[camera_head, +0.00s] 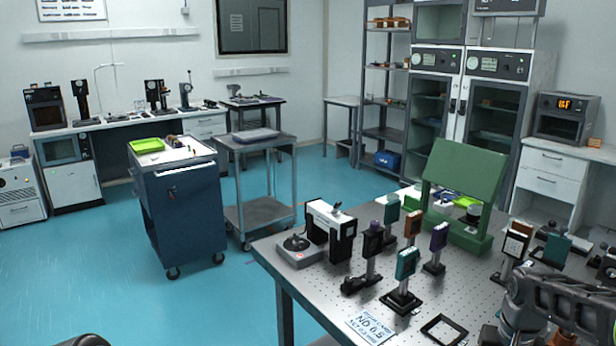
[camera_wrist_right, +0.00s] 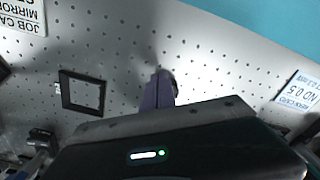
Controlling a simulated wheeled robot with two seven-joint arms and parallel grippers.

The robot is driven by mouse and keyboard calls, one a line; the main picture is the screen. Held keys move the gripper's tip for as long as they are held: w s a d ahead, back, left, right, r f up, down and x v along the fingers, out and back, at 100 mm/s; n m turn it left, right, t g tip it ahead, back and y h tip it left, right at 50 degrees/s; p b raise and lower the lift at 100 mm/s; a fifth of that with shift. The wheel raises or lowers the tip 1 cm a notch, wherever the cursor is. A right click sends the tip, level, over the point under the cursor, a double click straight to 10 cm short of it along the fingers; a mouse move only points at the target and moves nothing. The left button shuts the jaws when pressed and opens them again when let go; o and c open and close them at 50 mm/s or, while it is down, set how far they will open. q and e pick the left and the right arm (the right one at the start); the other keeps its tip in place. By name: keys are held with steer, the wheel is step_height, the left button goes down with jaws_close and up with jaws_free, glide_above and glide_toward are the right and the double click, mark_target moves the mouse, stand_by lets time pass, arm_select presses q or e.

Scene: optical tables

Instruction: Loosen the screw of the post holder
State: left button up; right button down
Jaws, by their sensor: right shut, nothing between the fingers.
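Several post holders with square optic mounts stand upright on the perforated optical table (camera_head: 325,300). The nearest has a teal mount (camera_head: 407,263) on a black post holder (camera_head: 401,297). Others carry a purple mount (camera_head: 439,237) and a brown mount (camera_head: 412,224). Their screws are too small to make out, and I cannot tell which holder is meant. My right arm (camera_head: 560,305) comes in at the lower right in the head view. In the right wrist view my right gripper (camera_wrist_right: 161,75) is shut and empty, above the tabletop. My left gripper is out of view.
A black square frame (camera_head: 443,330) and an ND 0.5 card (camera_head: 371,325) lie near the table's front edge. A green stand (camera_head: 463,178) is behind the posts. A black-and-white device (camera_head: 331,230) stands left. More mounts (camera_head: 516,243) crowd the right side.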

steer(key=shift+w, duration=0.1)
stand_by(0.4)
steer(key=shift+w+a, duration=0.1)
steer(key=shift+a, duration=0.25)
steer(key=shift+w+a+p, duration=0.3)
steer(key=shift+a+p, duration=0.05)
steer(key=shift+a, duration=0.15)
steer(key=shift+s, duration=0.1)
steer(key=shift+s+a, duration=0.25)
stand_by(0.3)
